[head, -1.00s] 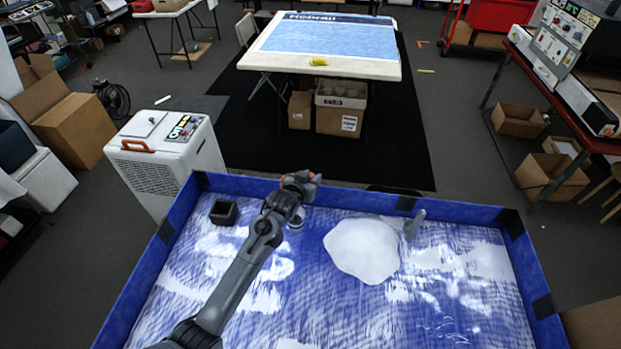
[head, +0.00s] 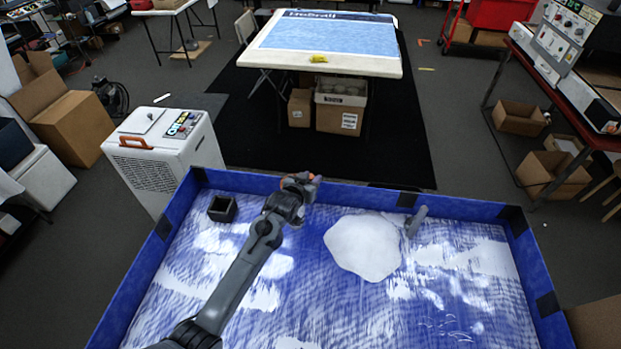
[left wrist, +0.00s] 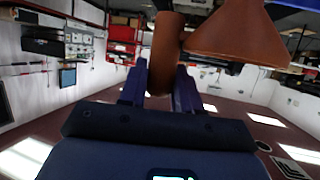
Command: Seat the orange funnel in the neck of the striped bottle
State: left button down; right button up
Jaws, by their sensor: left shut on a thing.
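My left gripper (head: 302,182) is at the far wall of the blue-walled tray, reaching across it from the near side. In the left wrist view its two fingers (left wrist: 160,90) are shut on the orange funnel (left wrist: 235,38), gripping a cylindrical part of it, with the wide cone out to the right. In the head view only small orange bits of the funnel show at the gripper; the rest is hidden. I cannot make out a striped bottle in either view. A grey slanted cylinder (head: 416,221) stands beside the white mound. My right gripper is not in view.
The blue-walled tray (head: 160,240) has a blue and white streaked floor. A small open black box (head: 222,208) is at its far left. A white mound (head: 363,247) lies right of my arm. The right part of the floor is mostly clear.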

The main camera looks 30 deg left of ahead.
pick_arm(q)
jog(key=shift+f+b, duration=0.3)
jog(key=shift+f, duration=0.35)
jog(key=shift+f+b, duration=0.3)
jog(key=shift+f, duration=0.5)
jog(key=c, duration=0.7)
grip_release()
jog(key=shift+s, duration=0.1)
